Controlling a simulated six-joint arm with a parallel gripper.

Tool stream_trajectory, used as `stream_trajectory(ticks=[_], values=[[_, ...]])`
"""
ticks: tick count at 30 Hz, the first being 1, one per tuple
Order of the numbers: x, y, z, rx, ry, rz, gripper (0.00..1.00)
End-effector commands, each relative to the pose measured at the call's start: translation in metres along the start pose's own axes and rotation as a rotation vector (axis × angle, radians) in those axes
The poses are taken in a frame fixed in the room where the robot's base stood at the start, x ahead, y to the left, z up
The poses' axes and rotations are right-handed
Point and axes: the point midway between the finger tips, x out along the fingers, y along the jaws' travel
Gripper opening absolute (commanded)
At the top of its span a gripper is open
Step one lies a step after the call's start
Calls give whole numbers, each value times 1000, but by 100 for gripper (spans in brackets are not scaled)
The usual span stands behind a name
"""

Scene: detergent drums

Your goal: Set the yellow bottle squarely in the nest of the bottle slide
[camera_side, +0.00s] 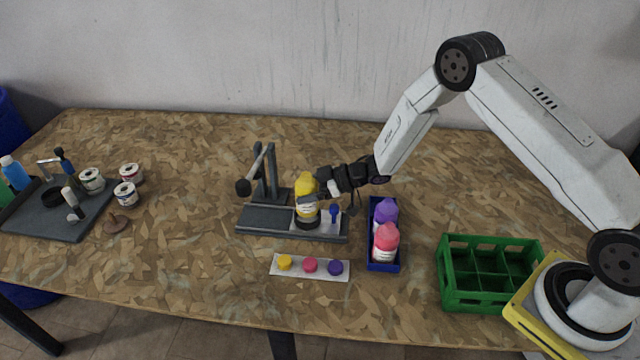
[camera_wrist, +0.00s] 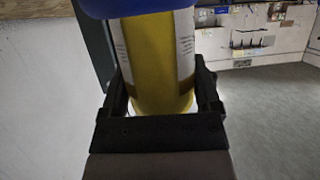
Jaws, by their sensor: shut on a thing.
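The yellow bottle (camera_side: 306,188), with a pale label, stands about upright over the bottle slide (camera_side: 262,222). My gripper (camera_side: 316,196) reaches in from the right and is shut around its body. In the wrist view the bottle (camera_wrist: 158,62) fills the space between the two fingers (camera_wrist: 163,92). A dark ring-like part (camera_side: 306,223), which looks like the nest, shows at the bottle's foot. I cannot tell whether the bottle is fully seated in it. A blue shape (camera_wrist: 150,6) covers the bottle's end in the wrist view.
A dark lever stand (camera_side: 268,175) rises behind the slide, and a blue knob (camera_side: 334,212) stands right of the bottle. A blue tray (camera_side: 383,265) holds purple and pink bottles. A white strip (camera_side: 296,273) with coloured caps lies in front; a green crate (camera_side: 470,300) stands right.

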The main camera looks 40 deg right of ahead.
Motion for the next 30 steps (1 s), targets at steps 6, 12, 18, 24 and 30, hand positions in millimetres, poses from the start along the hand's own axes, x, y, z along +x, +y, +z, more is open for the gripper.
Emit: stream_trajectory(ticks=[6, 12, 18, 24, 30], values=[[0, 0, 0, -1, 1, 0, 6], [0, 0, 0, -1, 1, 0, 6], [1, 0, 1, -1, 1, 0, 6], [2, 0, 3, -1, 1, 0, 6], [3, 0, 6, -1, 1, 0, 6]])
